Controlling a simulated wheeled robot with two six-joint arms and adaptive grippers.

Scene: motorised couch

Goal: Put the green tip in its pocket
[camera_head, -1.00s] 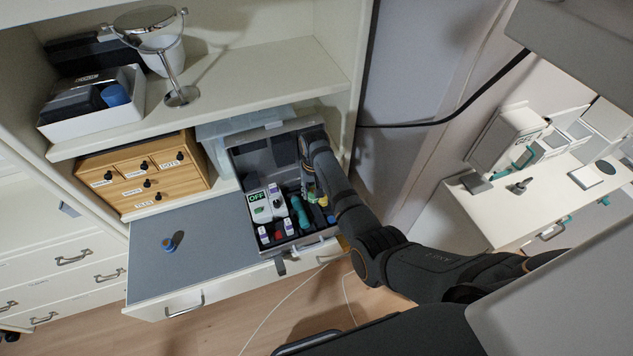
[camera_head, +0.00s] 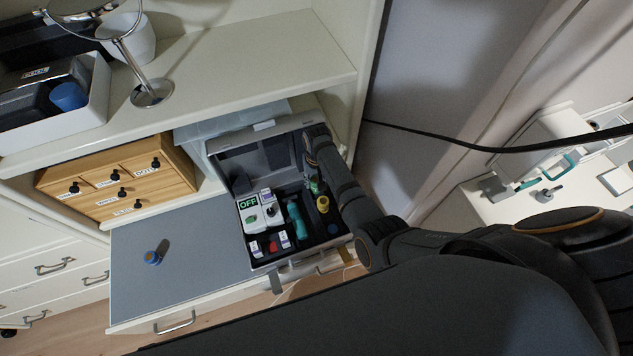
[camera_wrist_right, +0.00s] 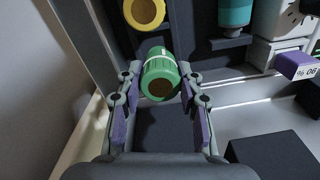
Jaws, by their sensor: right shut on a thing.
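The green tip (camera_wrist_right: 160,80) is a short ribbed green cylinder with a dark round end. My right gripper (camera_wrist_right: 160,85) is shut on it, with a finger on each side. In the head view the gripper (camera_head: 312,176) is over the right side of the open case (camera_head: 262,262), and the green tip (camera_head: 314,187) shows only small beneath it. The case has a black insert with pockets. The yellow tip (camera_head: 322,204) sits in the insert just in front of the green one. I cannot tell whether the green tip touches its pocket. My left gripper is not in view.
Wooden drawers (camera_head: 120,185) stand left.

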